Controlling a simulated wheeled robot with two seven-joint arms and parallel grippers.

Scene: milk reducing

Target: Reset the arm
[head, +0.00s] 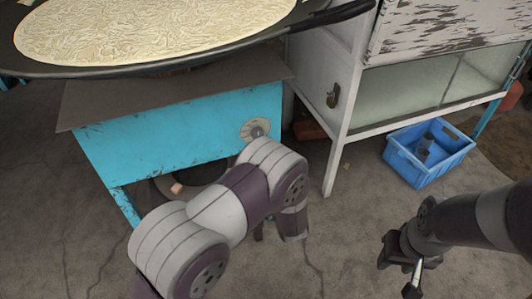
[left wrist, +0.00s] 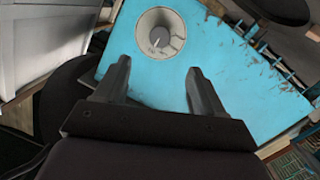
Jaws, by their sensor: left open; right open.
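My left arm reaches in from the lower left of the head view, in front of the blue stove (head: 185,135). Its gripper is mostly hidden behind my own arm there. In the left wrist view my left gripper (left wrist: 155,72) is open and empty, its two fingers apart. The stove's round dial (left wrist: 160,34) shows beyond the fingertips; the dial also shows in the head view (head: 255,130) just above my arm. My right gripper (head: 399,278) hangs over the floor at the lower right of the head view, open with nothing in it.
A wide black pan (head: 60,70) with a pale noodle-like layer sits on the stove, its handle (head: 345,12) pointing right. A white cabinet (head: 345,100) with a glass front stands to the right. A blue crate (head: 415,178) sits on the floor below it.

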